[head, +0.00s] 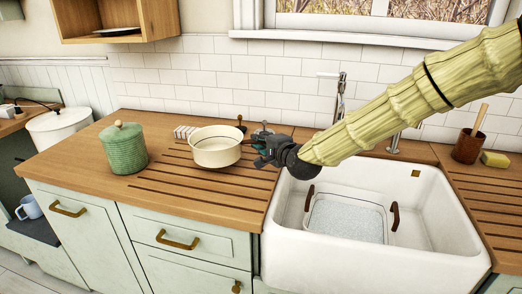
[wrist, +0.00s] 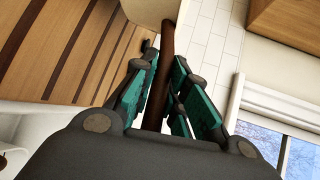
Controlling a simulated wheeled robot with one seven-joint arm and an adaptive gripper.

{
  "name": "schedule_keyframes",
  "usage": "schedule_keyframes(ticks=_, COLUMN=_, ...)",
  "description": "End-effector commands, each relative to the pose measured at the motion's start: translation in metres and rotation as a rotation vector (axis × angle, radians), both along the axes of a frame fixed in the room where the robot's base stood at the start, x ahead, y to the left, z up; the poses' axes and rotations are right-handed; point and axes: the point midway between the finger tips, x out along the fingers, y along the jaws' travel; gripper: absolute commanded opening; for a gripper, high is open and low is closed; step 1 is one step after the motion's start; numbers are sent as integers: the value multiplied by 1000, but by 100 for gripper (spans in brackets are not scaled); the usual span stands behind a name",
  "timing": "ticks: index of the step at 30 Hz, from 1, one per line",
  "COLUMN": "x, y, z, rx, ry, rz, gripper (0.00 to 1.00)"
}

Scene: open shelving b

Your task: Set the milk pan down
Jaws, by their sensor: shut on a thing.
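The milk pan (head: 216,151) is a cream pan with a dark rim, at or just above the grooved wooden counter left of the sink. I cannot tell whether its base touches the wood. It looks upright. My gripper (head: 262,150) is to its right, shut on the pan's handle. In the wrist view the brown handle (wrist: 160,75) runs between the teal finger pads of my gripper (wrist: 158,90), and part of the cream pan (wrist: 150,10) shows at the top edge.
A green lidded jar (head: 124,149) stands left of the pan. The white sink (head: 375,255) on the right holds a clear tub (head: 345,218) with brown handles. The wooden counter (head: 190,205) is clear in front of the pan.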

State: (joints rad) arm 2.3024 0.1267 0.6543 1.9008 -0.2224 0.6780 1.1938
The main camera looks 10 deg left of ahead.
Motion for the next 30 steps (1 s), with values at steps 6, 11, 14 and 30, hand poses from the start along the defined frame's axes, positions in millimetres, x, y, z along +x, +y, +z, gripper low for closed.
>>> schedule_keyframes(ticks=6, x=7, y=4, z=-15, rx=-3, ry=2, rz=0, gripper=0)
schedule_keyframes(ticks=11, x=7, y=4, z=-32, rx=0, ry=0, rz=0, gripper=0)
schedule_keyframes(ticks=14, x=7, y=4, z=-35, rx=1, ry=-2, rz=-1, gripper=0)
schedule_keyframes(ticks=30, x=7, y=3, z=-38, rx=0, ry=0, rz=0, gripper=37)
